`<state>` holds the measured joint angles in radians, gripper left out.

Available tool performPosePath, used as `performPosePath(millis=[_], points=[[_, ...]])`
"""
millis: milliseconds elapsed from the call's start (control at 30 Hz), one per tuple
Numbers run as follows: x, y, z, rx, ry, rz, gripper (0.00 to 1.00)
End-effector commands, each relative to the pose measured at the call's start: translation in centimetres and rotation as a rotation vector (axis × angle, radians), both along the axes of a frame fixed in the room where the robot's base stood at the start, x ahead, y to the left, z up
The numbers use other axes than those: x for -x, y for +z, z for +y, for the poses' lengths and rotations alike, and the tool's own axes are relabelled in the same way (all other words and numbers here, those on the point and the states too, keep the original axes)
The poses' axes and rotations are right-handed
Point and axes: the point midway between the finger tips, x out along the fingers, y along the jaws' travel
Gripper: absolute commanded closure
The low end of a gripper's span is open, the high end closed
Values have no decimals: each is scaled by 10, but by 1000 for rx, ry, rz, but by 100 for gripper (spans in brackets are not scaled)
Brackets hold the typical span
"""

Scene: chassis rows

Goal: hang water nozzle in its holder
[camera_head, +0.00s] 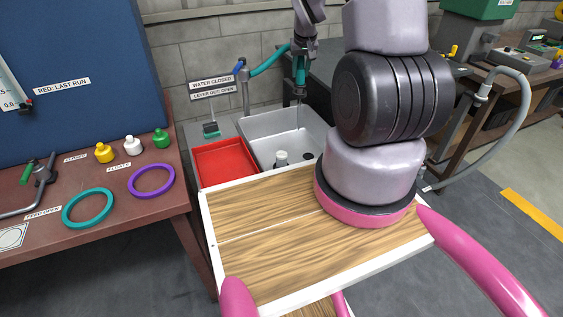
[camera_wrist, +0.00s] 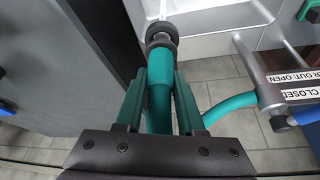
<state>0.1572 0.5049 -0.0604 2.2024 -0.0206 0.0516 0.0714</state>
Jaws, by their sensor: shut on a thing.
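The water nozzle (camera_wrist: 160,105) is a teal handle with a dark ringed head, seen in the wrist view. My gripper (camera_wrist: 160,78) is shut on its handle, one finger on each side. In the head view my gripper (camera_head: 300,72) holds the nozzle above the steel sink basin (camera_head: 262,140), head downward. A teal hose (camera_head: 268,64) runs from it to the upright grey post (camera_head: 245,92) left of the basin. A blue lever (camera_head: 239,67) is on the post. I cannot tell which part is the nozzle's holder.
A red tray (camera_head: 224,163) lies left of the basin, with a small green-topped item (camera_head: 210,129) behind it. A small white-topped bottle (camera_head: 281,158) stands in the basin. Signs (camera_head: 211,88) are by the wall. A dark grey cabinet (camera_wrist: 60,65) is close left in the wrist view.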

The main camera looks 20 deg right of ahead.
Motion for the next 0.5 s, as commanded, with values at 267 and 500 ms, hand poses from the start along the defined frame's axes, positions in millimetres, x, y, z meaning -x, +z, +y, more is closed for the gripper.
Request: performPosePath(millis=[267, 500], points=[[0, -8, 0, 0, 0, 0, 100], [0, -16, 0, 0, 1, 1, 100]])
